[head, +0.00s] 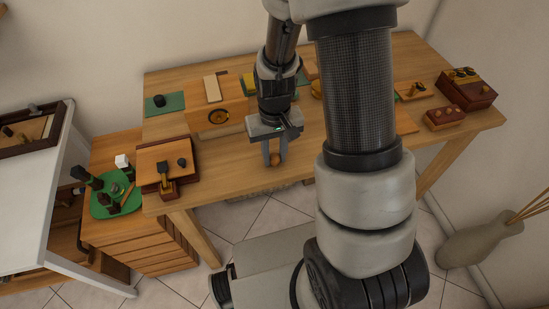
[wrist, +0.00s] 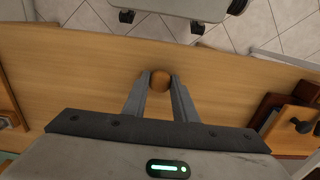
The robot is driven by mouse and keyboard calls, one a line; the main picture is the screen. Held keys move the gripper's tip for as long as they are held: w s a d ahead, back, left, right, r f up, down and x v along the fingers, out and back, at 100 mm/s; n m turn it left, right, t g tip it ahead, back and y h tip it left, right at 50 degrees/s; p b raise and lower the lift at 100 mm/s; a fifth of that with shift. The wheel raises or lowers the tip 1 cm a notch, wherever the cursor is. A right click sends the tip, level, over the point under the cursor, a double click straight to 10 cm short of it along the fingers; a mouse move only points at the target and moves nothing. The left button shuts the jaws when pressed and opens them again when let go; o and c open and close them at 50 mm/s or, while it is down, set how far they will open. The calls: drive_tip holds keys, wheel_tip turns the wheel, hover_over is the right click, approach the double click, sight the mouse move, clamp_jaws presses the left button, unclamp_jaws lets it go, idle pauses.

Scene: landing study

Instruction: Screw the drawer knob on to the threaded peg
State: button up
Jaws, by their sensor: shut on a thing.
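A small round wooden knob (wrist: 160,80) sits between the two fingertips of my gripper (wrist: 159,87), which is shut on it. In the head view the knob (head: 275,160) shows just below the fingers of my gripper (head: 274,157), near the front edge of the table. Whether the knob is held above the table or touches it I cannot tell. No threaded peg can be made out for certain; the knob and fingers may hide it.
A wooden box (head: 152,157) with dark fittings stands at the table's front left; it also shows in the wrist view (wrist: 292,143). A green mat (head: 153,106) lies at the back left. Red-brown boxes (head: 472,97) stand at the right. The wooden table (wrist: 80,70) around the knob is clear.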

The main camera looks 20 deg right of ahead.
drive_tip(key=shift+r, duration=0.15)
drive_tip(key=shift+r+p, duration=1.95)
drive_tip(key=shift+r, duration=0.45)
drive_tip(key=o, duration=0.6)
drive_tip(key=shift+c, duration=0.2)
drive_tip(key=c, duration=0.5)
